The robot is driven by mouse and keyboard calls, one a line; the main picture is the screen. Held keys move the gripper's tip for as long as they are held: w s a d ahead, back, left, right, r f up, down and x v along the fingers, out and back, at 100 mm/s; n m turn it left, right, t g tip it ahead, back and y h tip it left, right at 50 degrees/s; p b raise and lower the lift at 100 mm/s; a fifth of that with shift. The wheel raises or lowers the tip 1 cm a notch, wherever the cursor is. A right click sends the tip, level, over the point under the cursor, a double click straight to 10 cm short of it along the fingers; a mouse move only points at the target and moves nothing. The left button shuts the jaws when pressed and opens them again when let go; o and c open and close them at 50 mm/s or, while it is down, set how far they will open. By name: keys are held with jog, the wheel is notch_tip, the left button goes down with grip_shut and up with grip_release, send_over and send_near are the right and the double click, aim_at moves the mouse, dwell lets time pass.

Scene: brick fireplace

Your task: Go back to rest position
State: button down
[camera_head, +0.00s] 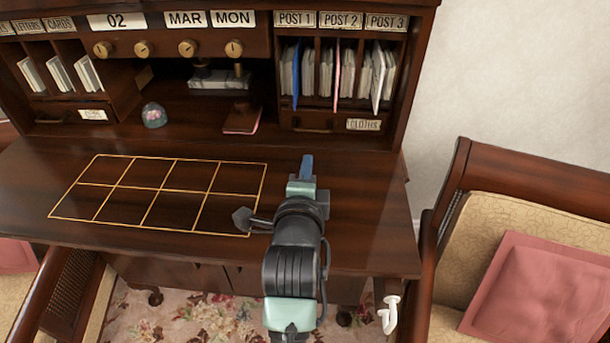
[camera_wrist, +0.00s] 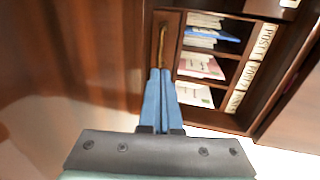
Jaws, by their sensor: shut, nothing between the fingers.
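My gripper (camera_head: 306,166) is over the right part of the dark wooden desk (camera_head: 370,215), in front of the post compartments. In the wrist view its two blue fingers (camera_wrist: 160,76) lie together with nothing between them. The gripper is shut and empty. In the head view my arm reaches up from the bottom middle and hides part of the desk front.
Post slots (camera_head: 340,75) hold several envelopes, including a blue one. A yellow grid (camera_head: 170,160) on the desktop is bare. A glass dome (camera_head: 154,115) and a reddish pad (camera_head: 242,121) sit behind it. A chair with a pink cushion (camera_head: 540,290) stands at the right.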

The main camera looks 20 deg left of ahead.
jog(key=shift+s+d+r, duration=0.15)
jog(key=shift+s, duration=0.55)
jog(key=shift+s+d, duration=0.15)
jog(key=shift+s, duration=0.15)
jog(key=shift+r, duration=0.1)
jog(key=d+r+n+t+h+p, duration=0.1)
jog(key=d+r+n+t, duration=0.25)
jog(key=r, duration=0.75)
jog(key=d+r+n+t, duration=0.2)
jog(key=d+r+n, duration=0.15)
jog(key=r, duration=0.75)
jog(key=s+d+r+n+t+h, duration=0.1)
jog(key=s+d+r+n+t, duration=0.2)
jog(key=s+r, duration=0.4)
jog(key=s+d+r+n+t+h+p, duration=0.1)
jog(key=s+r, duration=0.6)
jog(key=r, duration=0.9)
jog(key=d+n+t+h, duration=0.1)
jog(key=d+n+t, duration=0.1)
jog(key=d+n, duration=0.1)
jog(key=shift+s+d+n+t, duration=0.35)
jog(key=shift+d+n, duration=0.05)
jog(key=shift+d, duration=0.4)
